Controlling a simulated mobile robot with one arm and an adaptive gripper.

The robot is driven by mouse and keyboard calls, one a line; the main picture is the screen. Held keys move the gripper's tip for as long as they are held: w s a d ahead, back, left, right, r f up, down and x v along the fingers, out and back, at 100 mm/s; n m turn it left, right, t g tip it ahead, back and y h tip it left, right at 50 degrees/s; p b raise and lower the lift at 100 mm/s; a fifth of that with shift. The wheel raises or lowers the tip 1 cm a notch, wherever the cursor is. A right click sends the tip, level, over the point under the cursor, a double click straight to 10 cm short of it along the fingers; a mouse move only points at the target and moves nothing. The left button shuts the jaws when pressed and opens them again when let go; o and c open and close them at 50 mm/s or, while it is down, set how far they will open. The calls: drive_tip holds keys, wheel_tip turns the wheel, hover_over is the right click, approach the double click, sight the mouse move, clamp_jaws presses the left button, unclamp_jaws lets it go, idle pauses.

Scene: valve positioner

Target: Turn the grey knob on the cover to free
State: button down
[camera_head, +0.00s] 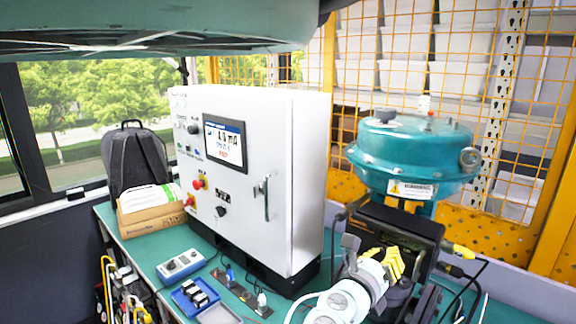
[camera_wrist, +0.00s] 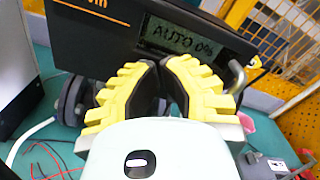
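The positioner is a black box under the teal actuator (camera_head: 412,160). Its black cover (camera_head: 400,222) fills the top of the wrist view, where its display (camera_wrist: 183,38) reads "AUTO 0%". My gripper (camera_head: 393,262) has yellow stepped fingers and is in front of the cover. In the wrist view my gripper's fingertips (camera_wrist: 160,68) are close together, just below the display, with a narrow dark gap between them. I cannot make out the grey knob; the fingers cover that part of the cover. Whether they touch or hold anything is hidden.
Dark round parts (camera_wrist: 75,100) sit left of the fingers. A grey curved part (camera_wrist: 236,76) is to the right. A white control cabinet (camera_head: 255,180) stands left of the positioner on the green bench (camera_head: 140,255). Cables run near the positioner. A yellow mesh fence (camera_head: 510,140) is behind.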

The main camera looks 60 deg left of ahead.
drive_tip(key=v, duration=0.6)
drive_tip(key=shift+r, duration=0.15)
